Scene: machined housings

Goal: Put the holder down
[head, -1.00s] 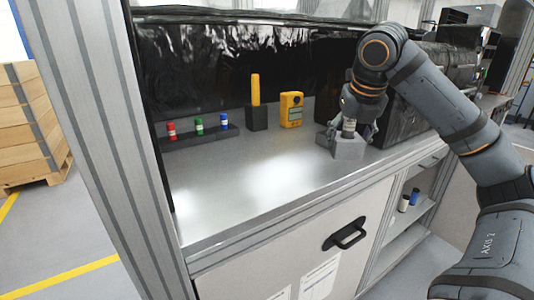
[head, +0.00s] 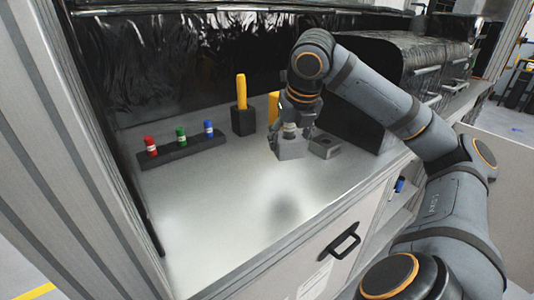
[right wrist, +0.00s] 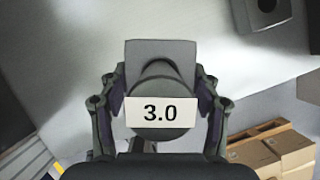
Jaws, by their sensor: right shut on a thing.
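The holder (head: 290,150) is a grey block at my right gripper in the head view. In the right wrist view a dark round knob with a white "3.0" label (right wrist: 160,112) stands in front of the grey block (right wrist: 160,50). My right gripper (head: 296,128) is shut on the holder from above, with its fingers on either side of the knob. I cannot tell surely whether the block touches the bench; a soft dark patch lies on the bench nearer the front. My left gripper is not in view.
A grey block with a hole (head: 325,147) stands just right of the holder. A black rack (head: 182,150) with red, green and blue capped items is at left. A black stand (head: 243,122) with a yellow handle and a yellow device (head: 273,107) are behind. The bench front (head: 220,225) is clear.

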